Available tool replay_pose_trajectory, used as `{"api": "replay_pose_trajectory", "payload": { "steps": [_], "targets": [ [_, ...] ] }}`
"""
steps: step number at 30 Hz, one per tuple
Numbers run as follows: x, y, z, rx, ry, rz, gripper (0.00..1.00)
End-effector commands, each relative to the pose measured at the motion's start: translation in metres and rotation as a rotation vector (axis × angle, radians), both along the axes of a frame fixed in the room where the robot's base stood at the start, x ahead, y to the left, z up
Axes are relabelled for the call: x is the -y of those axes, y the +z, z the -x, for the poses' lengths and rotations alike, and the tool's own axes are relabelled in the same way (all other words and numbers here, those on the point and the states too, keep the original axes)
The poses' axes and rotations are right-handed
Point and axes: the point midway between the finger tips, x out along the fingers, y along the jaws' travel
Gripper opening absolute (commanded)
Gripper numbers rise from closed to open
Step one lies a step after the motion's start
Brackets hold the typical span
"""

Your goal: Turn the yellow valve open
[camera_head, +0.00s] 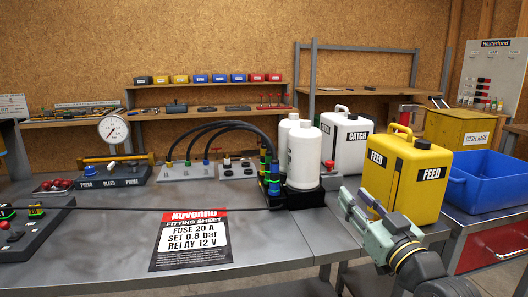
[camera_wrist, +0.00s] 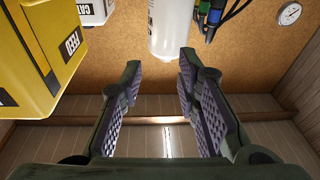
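My gripper (camera_head: 355,198) is at the right front, in front of the yellow FEED can (camera_head: 405,172). In the wrist view my gripper (camera_wrist: 160,72) is open, with a clear gap between its fingers and nothing held. No yellow valve is clearly identifiable. Small yellow-green parts (camera_head: 36,210) sit on a dark panel at the far left. A yellow bar (camera_head: 117,159) lies behind the block labelled PRESS, BLEED and PROBE (camera_head: 110,176). Both are far from my gripper. The wrist view shows a white bottle (camera_wrist: 171,28) beyond the fingers and the FEED can (camera_wrist: 42,50) at left.
White bottles (camera_head: 304,157) stand in a black holder beside hose connectors (camera_head: 268,178). A white CATCH can (camera_head: 346,140) is behind. A blue bin (camera_head: 490,180) and a yellow box (camera_head: 458,128) are at right. A fitting sheet (camera_head: 192,240) lies on the bench; the bench front is mostly clear.

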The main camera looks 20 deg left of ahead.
Motion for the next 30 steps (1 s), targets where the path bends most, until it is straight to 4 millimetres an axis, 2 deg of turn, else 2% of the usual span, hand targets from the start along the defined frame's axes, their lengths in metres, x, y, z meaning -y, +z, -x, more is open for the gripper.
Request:
{"api": "replay_pose_trajectory", "payload": {
  "steps": [3,14,24,30],
  "targets": [
    [-0.024,0.012,0.003,0.034,0.019,-0.015,0.3],
    [-0.085,0.046,0.02,0.135,0.068,-0.071,0.3],
    [-0.138,0.078,0.047,0.234,0.122,-0.135,0.3],
    [-0.161,0.094,0.065,0.283,0.15,-0.173,0.3]
  ]
}}
